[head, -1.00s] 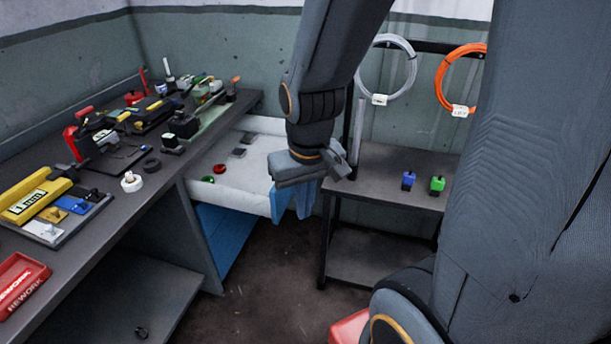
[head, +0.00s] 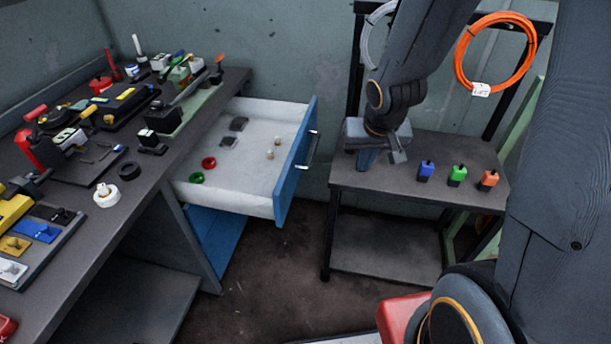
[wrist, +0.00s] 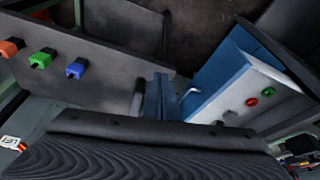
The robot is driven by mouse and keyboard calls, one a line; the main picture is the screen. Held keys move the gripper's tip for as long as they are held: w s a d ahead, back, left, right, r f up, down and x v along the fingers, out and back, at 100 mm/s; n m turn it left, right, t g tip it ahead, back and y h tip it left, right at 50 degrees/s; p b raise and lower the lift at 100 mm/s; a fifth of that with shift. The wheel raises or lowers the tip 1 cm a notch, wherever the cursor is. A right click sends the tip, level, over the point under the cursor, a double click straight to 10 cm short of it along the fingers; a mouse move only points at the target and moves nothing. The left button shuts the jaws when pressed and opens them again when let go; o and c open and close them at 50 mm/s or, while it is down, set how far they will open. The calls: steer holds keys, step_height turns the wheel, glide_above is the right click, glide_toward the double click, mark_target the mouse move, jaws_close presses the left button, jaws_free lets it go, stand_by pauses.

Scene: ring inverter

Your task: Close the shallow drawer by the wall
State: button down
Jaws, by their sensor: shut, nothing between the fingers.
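The shallow drawer (head: 255,172) stands pulled out from under the workbench near the back wall. It has a white inside, and its blue front (head: 296,165) has a silver handle (head: 307,150). Red and green rings, two dark square pieces and two small pale pieces lie in it. My gripper (head: 368,160) is to the right of the drawer front, apart from it, over the left part of the dark shelf. In the wrist view the blue fingers (wrist: 158,100) are together and empty, with the drawer front (wrist: 222,72) and handle close on their right.
The dark shelf unit (head: 400,182) stands right of the drawer, with blue, green and orange blocks on top. The workbench (head: 130,205) at left is crowded with tools. Cable coils (head: 497,52) hang on a rack behind. Floor is clear between bench and shelf.

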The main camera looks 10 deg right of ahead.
steer(key=w+a+f+t+y+b, duration=0.1)
steer(key=w+a+f, duration=0.1)
steer(key=w+f, duration=0.4)
steer(key=m+t+y, duration=0.1)
steer(key=y, duration=0.2)
glide_toward(295, 179)
step_height(295, 179, down, 4)
steer(key=w, duration=0.1)
steer(key=shift+w+a+r+m+p, duration=0.15)
steer(key=shift+w+a+m+p, duration=0.15)
steer(key=shift+w+a+p, duration=0.2)
